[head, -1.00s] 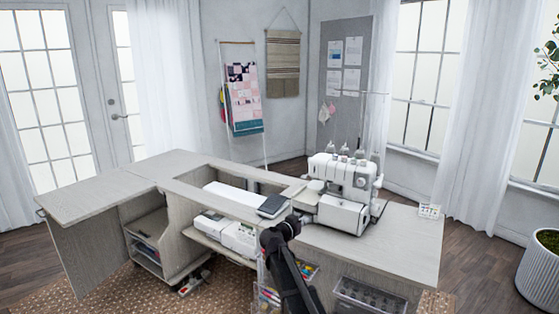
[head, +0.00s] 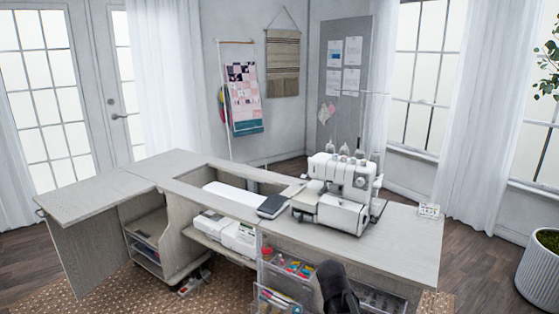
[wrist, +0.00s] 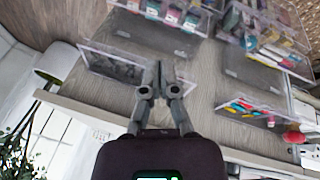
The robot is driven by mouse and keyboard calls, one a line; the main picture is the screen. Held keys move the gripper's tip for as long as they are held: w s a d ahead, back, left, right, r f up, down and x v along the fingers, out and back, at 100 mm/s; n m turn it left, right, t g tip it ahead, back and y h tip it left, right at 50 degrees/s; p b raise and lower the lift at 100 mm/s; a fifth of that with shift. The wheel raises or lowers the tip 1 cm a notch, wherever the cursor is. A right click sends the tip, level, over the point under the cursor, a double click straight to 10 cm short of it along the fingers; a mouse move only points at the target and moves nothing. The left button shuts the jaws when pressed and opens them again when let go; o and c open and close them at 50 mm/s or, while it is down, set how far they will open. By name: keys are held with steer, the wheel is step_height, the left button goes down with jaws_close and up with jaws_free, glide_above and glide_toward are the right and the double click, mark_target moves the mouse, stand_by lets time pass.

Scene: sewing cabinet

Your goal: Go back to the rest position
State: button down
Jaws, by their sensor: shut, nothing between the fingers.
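My gripper (wrist: 160,85) shows in the wrist view with its two fingers together and nothing between them. It is in front of the drawer side of the sewing cabinet, whose pale wood panel (wrist: 115,93) lies behind it. In the head view only a dark part of my arm shows at the bottom, in front of the drawers. The fingertips are hidden in the head view. The cabinet top (head: 400,240) carries a white serger (head: 345,185) and a dark flat device (head: 272,206).
Clear drawers with colourful supplies (head: 290,265) stick out of the cabinet front, close to my arm. They also show in the wrist view (wrist: 255,105). A white sewing machine (head: 225,232) sits on the lower shelf. A potted plant (head: 540,275) stands at the right.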

steer(key=s+a+f+n+g+y, duration=0.1)
steer(key=s+a+n+g+y, duration=0.2)
steer(key=s, duration=0.6)
step_height(320, 180, up, 19)
steer(key=p, duration=1.9)
steer(key=shift+d+t+y, duration=0.4)
steer(key=shift+f, duration=0.1)
steer(key=shift+d, duration=0.1)
